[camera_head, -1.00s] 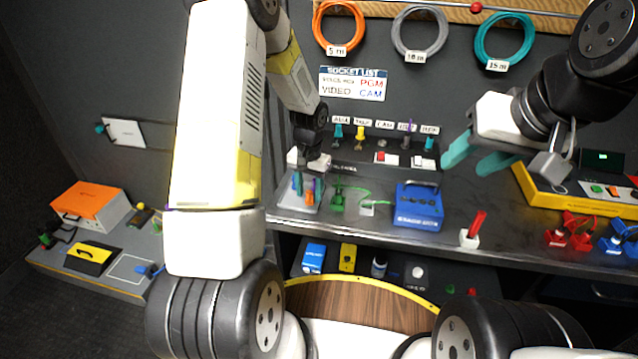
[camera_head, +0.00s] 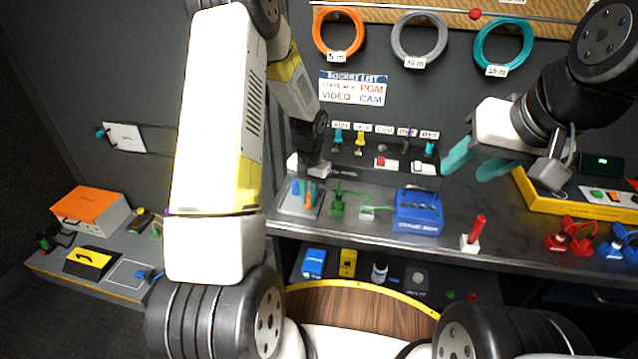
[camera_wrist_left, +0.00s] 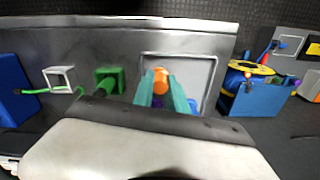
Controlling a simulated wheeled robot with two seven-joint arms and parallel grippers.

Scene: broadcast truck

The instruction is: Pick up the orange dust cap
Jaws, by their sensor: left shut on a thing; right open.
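The orange dust cap (camera_head: 308,201) stands on a light grey tray (camera_head: 287,208) at the left end of the bench. In the left wrist view the orange dust cap (camera_wrist_left: 160,80) shows between the two teal fingertips. My left gripper (camera_head: 311,190) points down over the tray and is shut on the cap; in the left wrist view its fingers (camera_wrist_left: 162,90) touch the cap's sides. A blue piece (camera_head: 295,187) stands beside it on the tray, and a purple one is partly hidden behind the fingers. My right gripper (camera_head: 480,160) is open and empty above the bench's right part.
Close to the right of the tray are a green connector (camera_head: 337,204) and a white socket block (camera_head: 367,213). A blue case (camera_head: 419,212) stands further right, then a red-handled white block (camera_head: 473,236). A panel with switches (camera_head: 375,160) stands behind.

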